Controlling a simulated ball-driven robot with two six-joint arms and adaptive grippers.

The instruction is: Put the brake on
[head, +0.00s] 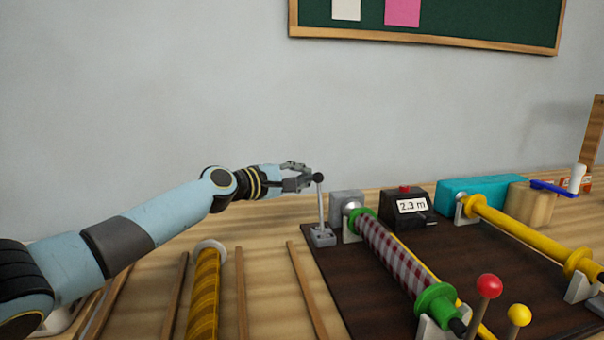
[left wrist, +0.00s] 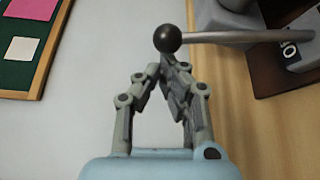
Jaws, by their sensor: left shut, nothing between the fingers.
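The brake lever is a grey rod with a black ball knob (head: 318,177) on a small grey base (head: 322,237), at the left back corner of the dark board. In the head view the rod stands nearly upright. My left gripper (head: 306,178) is shut and empty, with its fingertips right beside the knob on its left. In the left wrist view the knob (left wrist: 168,39) lies just beyond the closed fingertips (left wrist: 168,62); I cannot tell whether they touch. My right gripper is not in view.
A roll of checked fabric (head: 398,258) with green ends lies on the dark board (head: 480,262), beside a black counter (head: 407,207) reading 2.3 m. A yellow roller (head: 520,231) and red (head: 489,286) and yellow (head: 519,315) knobs stand to the right. A yellow roll (head: 205,290) lies between wooden strips on the left.

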